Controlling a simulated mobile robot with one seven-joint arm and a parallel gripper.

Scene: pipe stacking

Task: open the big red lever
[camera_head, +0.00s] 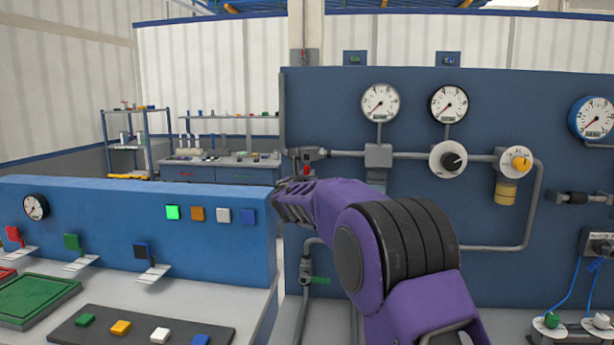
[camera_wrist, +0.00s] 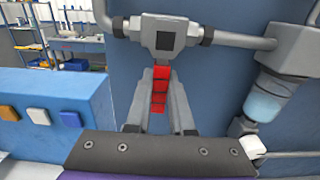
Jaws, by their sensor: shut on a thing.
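The big red lever (camera_wrist: 160,88) hangs down from a grey valve body (camera_wrist: 165,38) in the wrist view. The valve sits on a grey pipe at the blue panel. My gripper (camera_wrist: 160,98) is shut on the lever, with one finger on each side of it. In the head view, my gripper (camera_head: 297,190) is at the panel's left edge, just below the valve (camera_head: 306,153). Only a small part of the red lever (camera_head: 307,170) shows there. My gripper and arm hide the rest.
A blue console (camera_head: 130,210) with coloured buttons and small levers stands at the left. The panel (camera_head: 400,190) carries gauges (camera_head: 380,102), pipes and a knob (camera_head: 447,160) right of my arm. A blue cup-like part (camera_wrist: 272,97) hangs right of my gripper in the wrist view.

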